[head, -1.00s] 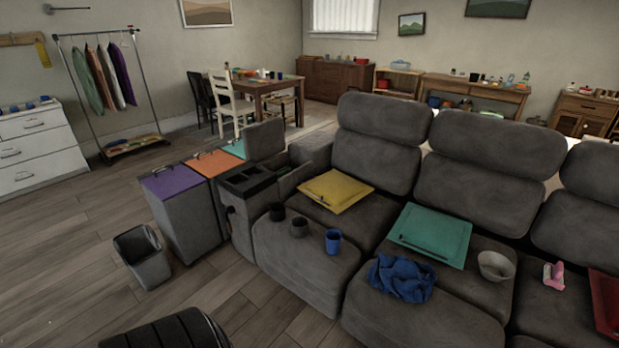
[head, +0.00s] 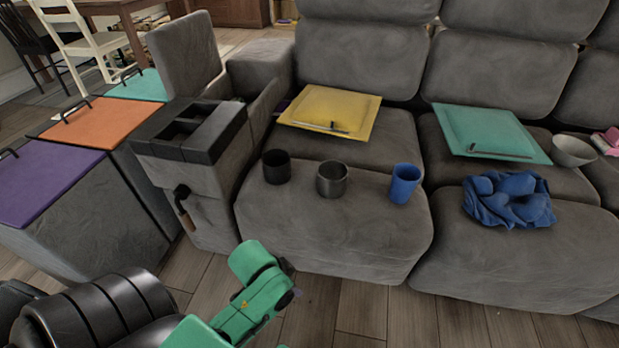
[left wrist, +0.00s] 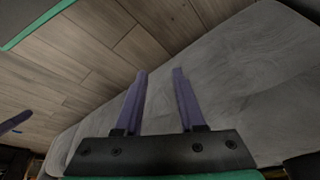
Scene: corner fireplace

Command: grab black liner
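A small black cup-shaped liner (head: 277,166) stands upright on the near left sofa seat, in front of the yellow tray. A dark grey cup (head: 332,179) and a blue cup (head: 405,183) stand in a row to its right. My green left arm reaches up from the bottom of the head view, below and left of the liner; its fingertips cannot be made out there. In the left wrist view my left gripper (left wrist: 159,74) is open and empty, its two purple fingers apart over a grey surface and wood floor. The liner does not show in that view. My right gripper is not in view.
A black compartment insert (head: 188,132) sits on the sofa console at left. Bins with purple (head: 45,185), orange (head: 92,122) and teal lids stand beside it. A yellow tray (head: 330,110), teal tray (head: 488,131), blue cloth (head: 508,200) and grey bowl (head: 574,150) lie on the sofa.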

